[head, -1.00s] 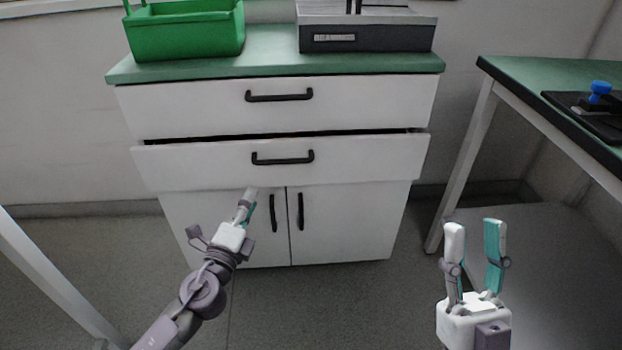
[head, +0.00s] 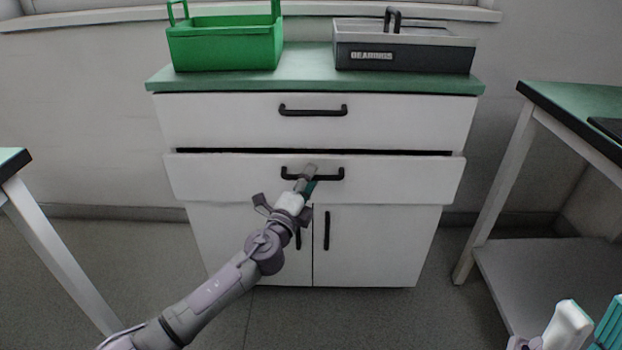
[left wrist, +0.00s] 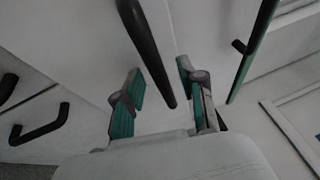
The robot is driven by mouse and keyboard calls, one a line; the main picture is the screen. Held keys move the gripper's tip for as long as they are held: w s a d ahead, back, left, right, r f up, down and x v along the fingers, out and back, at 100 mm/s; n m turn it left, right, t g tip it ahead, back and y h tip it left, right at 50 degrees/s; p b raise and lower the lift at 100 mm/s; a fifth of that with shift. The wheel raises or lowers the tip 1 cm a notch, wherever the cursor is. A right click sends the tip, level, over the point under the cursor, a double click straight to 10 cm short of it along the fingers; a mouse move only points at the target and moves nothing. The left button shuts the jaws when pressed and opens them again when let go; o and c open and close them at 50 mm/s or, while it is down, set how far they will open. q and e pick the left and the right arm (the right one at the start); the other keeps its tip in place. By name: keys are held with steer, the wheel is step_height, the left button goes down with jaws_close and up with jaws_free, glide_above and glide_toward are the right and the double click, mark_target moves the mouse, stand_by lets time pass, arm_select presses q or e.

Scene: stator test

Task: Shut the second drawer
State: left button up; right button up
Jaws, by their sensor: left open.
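The second drawer (head: 400,180) of the white cabinet stands a little out from the front, with a dark gap along its top edge. Its black bar handle (head: 335,175) is in the middle of its face. My left gripper (head: 309,178) is at this handle in the head view and hides part of it. In the left wrist view, the open fingers of my left gripper (left wrist: 160,72) stand on either side of a black bar handle (left wrist: 148,50); I cannot tell whether they touch it. My right gripper (head: 594,304) is open and empty at the lower right, partly cut off.
The top drawer (head: 400,118) looks shut. Two doors (head: 385,240) are below. A green bin (head: 225,45) and a grey bin (head: 405,55) stand on the cabinet top. Green-topped tables flank the cabinet, the right one (head: 565,98) with a lower shelf.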

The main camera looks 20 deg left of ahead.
arm_select(q)
steer(key=shift+w+d+r, duration=0.1)
steer(key=shift+w, duration=0.45)
jaws_close()
